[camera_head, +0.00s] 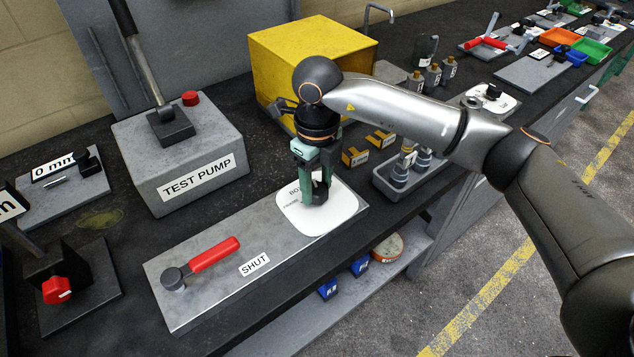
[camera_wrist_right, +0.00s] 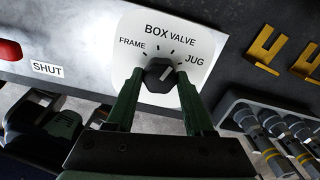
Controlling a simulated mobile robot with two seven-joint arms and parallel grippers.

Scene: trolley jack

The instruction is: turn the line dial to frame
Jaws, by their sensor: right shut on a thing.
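A black dial knob (camera_wrist_right: 160,73) sits on a round-cornered white plate (camera_wrist_right: 205,45) marked BOX VALVE, with FRAME at its left and JUG at its right in the right wrist view. Short tick marks fan out above the knob. A pale mark on the knob appears to lie on its right side, towards JUG, but is small. My right gripper (camera_wrist_right: 158,88) is shut on the knob, one green finger on each side. In the head view, the right gripper (camera_head: 317,190) points down at the white plate (camera_head: 335,215) and mostly hides the knob. My left gripper is not in view.
A red lever (camera_head: 213,255) marked SHUT lies on the same grey slab (camera_head: 215,300). The grey test pump (camera_head: 185,155) and a yellow box (camera_head: 300,50) stand behind. A tray of fittings (camera_head: 412,180) and yellow brackets (camera_head: 368,148) are right of the gripper.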

